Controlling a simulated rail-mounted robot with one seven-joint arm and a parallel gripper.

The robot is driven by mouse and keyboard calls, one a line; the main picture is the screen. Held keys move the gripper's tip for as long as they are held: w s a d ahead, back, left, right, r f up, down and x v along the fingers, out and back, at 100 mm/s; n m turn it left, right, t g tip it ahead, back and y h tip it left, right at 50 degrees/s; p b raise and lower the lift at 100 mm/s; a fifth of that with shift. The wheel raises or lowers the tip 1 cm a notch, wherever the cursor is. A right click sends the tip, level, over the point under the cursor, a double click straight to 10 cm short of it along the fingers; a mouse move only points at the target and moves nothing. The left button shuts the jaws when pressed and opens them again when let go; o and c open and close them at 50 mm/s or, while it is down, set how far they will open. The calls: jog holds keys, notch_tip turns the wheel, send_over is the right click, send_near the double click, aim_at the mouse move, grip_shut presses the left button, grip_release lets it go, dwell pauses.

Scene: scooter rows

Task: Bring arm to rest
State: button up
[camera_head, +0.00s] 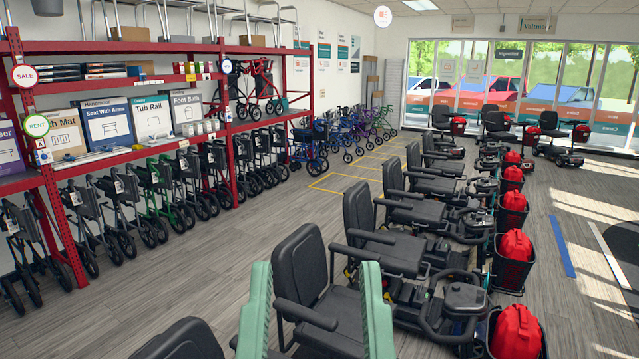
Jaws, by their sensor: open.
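My gripper (316,268) shows at the bottom centre as two pale green fingers that point up and stand well apart. It is open, with nothing held between the fingers. The near black scooter seat (303,262) shows behind and between them. The rest of my arm is below the picture and hidden.
A row of scooters with black seats (372,215) and red bags (515,246) runs from the front right to the back. Red shelving (130,46) with rollators (160,205) lines the left wall. Grey floor (190,270) lies clear between them. Windows (520,85) close the back.

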notch_tip(320, 180, up, 17)
jog(key=p, duration=1.3)
jog(key=shift+r+p, duration=0.15)
jog(key=shift+p, duration=0.25)
